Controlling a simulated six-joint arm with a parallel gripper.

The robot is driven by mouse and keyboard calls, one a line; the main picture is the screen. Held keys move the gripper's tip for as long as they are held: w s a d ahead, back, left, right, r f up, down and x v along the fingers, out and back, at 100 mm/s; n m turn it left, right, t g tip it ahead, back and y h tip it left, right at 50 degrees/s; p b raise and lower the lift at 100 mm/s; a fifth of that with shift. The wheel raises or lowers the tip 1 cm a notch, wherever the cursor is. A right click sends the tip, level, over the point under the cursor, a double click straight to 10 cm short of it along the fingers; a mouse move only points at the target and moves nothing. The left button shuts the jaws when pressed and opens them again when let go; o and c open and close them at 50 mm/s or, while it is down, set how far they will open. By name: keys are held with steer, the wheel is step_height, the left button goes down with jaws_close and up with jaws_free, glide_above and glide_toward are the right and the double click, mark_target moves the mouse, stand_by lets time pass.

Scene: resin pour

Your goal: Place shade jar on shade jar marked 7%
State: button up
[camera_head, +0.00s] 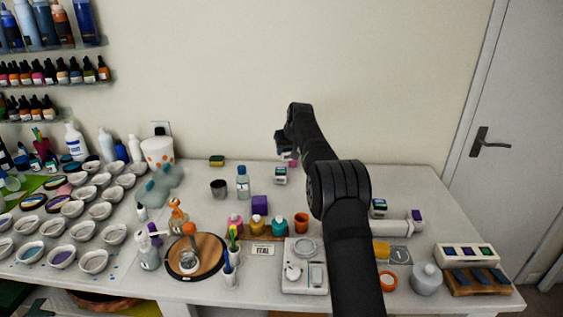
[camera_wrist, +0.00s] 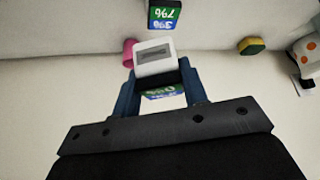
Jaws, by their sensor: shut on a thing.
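My gripper (camera_wrist: 160,92) is shut on a small shade jar (camera_wrist: 154,58), with a dark blue finger on each side. The held jar shows a pale face with a grey rectangle, and part of a green and blue label between the fingers; its figures are hard to read. In the head view my gripper (camera_head: 283,145) is at the back of the table, above a standing jar (camera_head: 281,176) with a green label. The wrist view shows a jar with a green and blue label (camera_wrist: 165,14) that seems to read 7%, apart from the held jar.
A pink object (camera_wrist: 129,53) is close beside the held jar. Another small jar (camera_head: 379,207) stands right of my arm. The back right table is clear.

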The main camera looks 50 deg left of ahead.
mark_target(282, 160)
steer(key=shift+s+a+f, duration=0.25)
steer(key=shift+a+f, duration=0.1)
steer(key=shift+a, duration=0.15)
steer(key=shift+s+a+f, duration=0.2)
steer(key=shift+a+f, duration=0.15)
steer(key=shift+a, duration=0.1)
steer(key=shift+f, duration=1.9)
steer(key=shift+f, duration=0.15)
steer(key=o, duration=1)
steer(key=shift+r, duration=0.2)
steer(key=v, duration=1.2)
